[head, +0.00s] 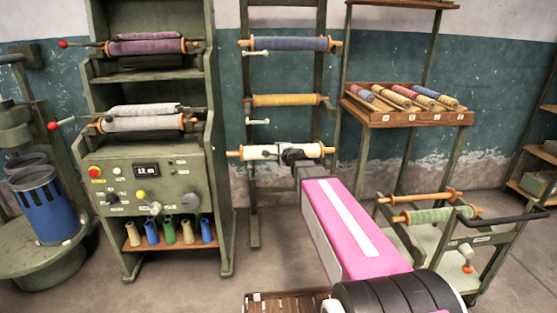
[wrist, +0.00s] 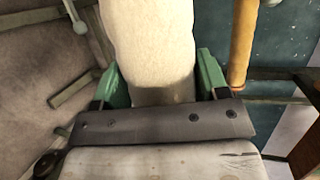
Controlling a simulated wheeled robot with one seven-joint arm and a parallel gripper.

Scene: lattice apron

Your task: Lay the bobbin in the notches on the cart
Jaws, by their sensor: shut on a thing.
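The bobbin, wound in cream white with wooden ends (head: 262,152), lies level in front of the green upright rack (head: 253,215). My gripper (head: 292,154) is shut around its middle; I cannot tell whether the bobbin still touches the rack. In the wrist view the cream bobbin (wrist: 150,40) sits between the green fingers of my gripper (wrist: 160,82). The cart (head: 488,262) stands at the lower right with a dark handle. A bare wooden rod (head: 420,198) and a green-wound bobbin (head: 440,214) lie across its top. Its notches are too small to make out.
The rack holds a blue bobbin (head: 290,44) and a yellow bobbin (head: 285,100) above. A green machine (head: 150,190) is at left. Floor is open between machine and rack.

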